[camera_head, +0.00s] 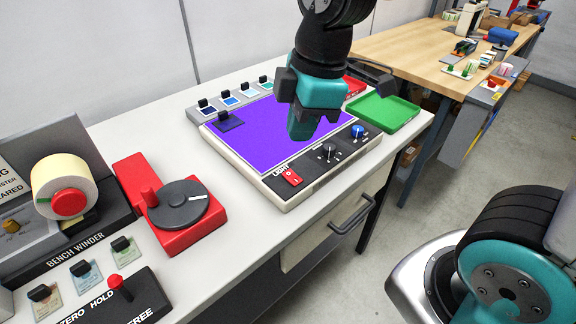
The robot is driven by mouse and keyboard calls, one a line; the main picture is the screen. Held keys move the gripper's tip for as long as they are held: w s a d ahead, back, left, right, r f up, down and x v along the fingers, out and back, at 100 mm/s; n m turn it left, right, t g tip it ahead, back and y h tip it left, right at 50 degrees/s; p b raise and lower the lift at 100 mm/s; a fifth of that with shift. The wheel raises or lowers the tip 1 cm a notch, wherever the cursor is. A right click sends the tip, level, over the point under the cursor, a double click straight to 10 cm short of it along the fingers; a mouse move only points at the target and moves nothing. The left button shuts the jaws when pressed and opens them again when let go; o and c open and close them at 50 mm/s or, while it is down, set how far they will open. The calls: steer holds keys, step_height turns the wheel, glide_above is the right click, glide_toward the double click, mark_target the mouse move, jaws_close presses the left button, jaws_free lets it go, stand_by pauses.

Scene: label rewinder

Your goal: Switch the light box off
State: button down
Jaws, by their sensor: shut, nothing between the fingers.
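The light box (222,145) lies on the bench, and its panel (265,142) glows purple. A red rocker switch (291,178) sits at the front left of its dark control strip, beside the word LIGHT. A black knob (327,151) and a blue knob (358,131) are further right on the strip. My gripper (301,132) is shut and empty, pointing down over the right part of the panel. It is behind and right of the red switch and apart from it. It hides part of the panel and the box's back right edge.
A red hand-crank unit (170,210) and the bench winder (75,205) stand to the left. A front-left box has a red-tipped lever (118,285). A green tray (385,111) lies right of the light box. Small sample cards line its back. A drawer handle (352,214) juts from the bench front.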

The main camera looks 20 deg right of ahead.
mark_target(288, 174)
steer(key=w+d+f+n+h, duration=0.1)
steer(key=w+d+n, duration=0.1)
steer(key=w+n, duration=0.3)
steer(key=shift+w+f+n+h, duration=0.3)
steer(key=shift+w, duration=0.1)
steer(key=shift+d, duration=0.1)
steer(key=f, duration=0.4)
steer(key=w+f, duration=0.1)
steer(key=f, duration=0.4)
steer(key=f+p, duration=0.1)
steer(key=f, duration=0.4)
steer(key=shift+w+a, duration=0.25)
steer(key=shift+w, duration=0.05)
